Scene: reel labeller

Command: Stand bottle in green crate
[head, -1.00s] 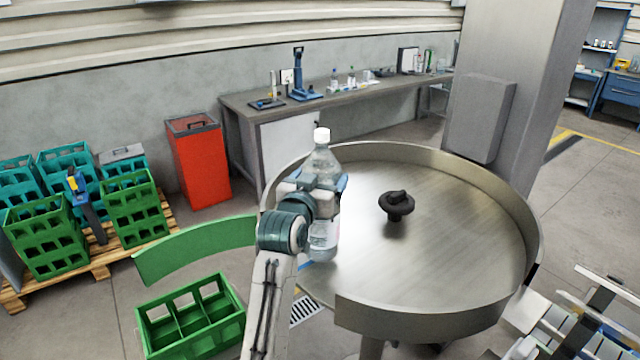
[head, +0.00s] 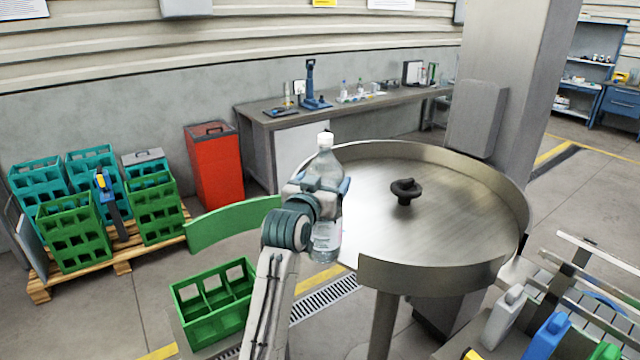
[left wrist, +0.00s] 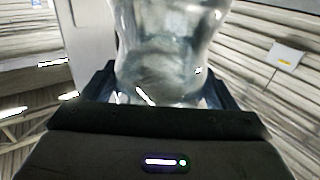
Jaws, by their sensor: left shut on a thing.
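A clear bottle (head: 325,163) with a white cap stands upright in the grip of my left gripper (head: 325,187), in front of the round table's left rim. The gripper is shut around the bottle's middle. In the left wrist view the bottle (left wrist: 168,55) fills the space between the fingers (left wrist: 160,100). The open green crate (head: 213,303) with divided compartments is low at the lower left of the head view, left of my left arm. Its visible compartments look empty. My right gripper does not show.
A round steel table (head: 450,215) with a raised rim and a black knob (head: 405,190) is right of the bottle. A curved green panel (head: 233,221) is behind the crate. Stacked crates (head: 75,238) on a pallet and a red bin (head: 214,168) stand farther back.

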